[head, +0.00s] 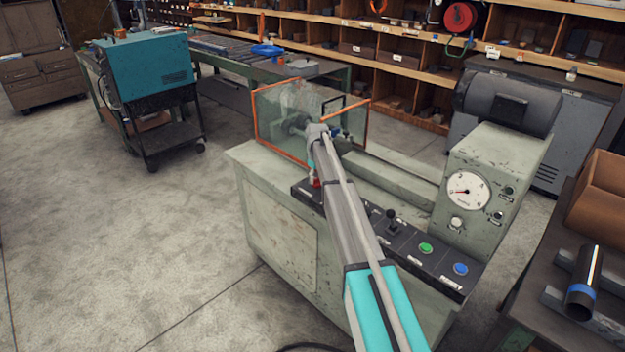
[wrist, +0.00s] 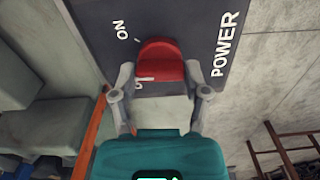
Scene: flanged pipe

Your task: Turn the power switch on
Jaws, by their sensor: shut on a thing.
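The power switch is a red rounded knob (wrist: 161,50) on a dark panel marked POWER and ON, in the wrist view. My gripper (wrist: 160,72) has one finger on each side of the knob and is shut on it. The ON label lies beyond the knob, to the upper left. Another white label near the left finger is partly hidden. In the head view, a little red of the switch (head: 316,182) shows below my gripper (head: 317,168), at the far left end of the control panel (head: 375,229). My arm hides part of this panel.
The panel also carries a black lever (head: 391,221), a green button (head: 425,248) and a blue button (head: 460,269). A clear guard with orange edges (head: 283,118) stands just behind my gripper. A gauge housing (head: 490,180) rises at the machine's right. Open floor lies left.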

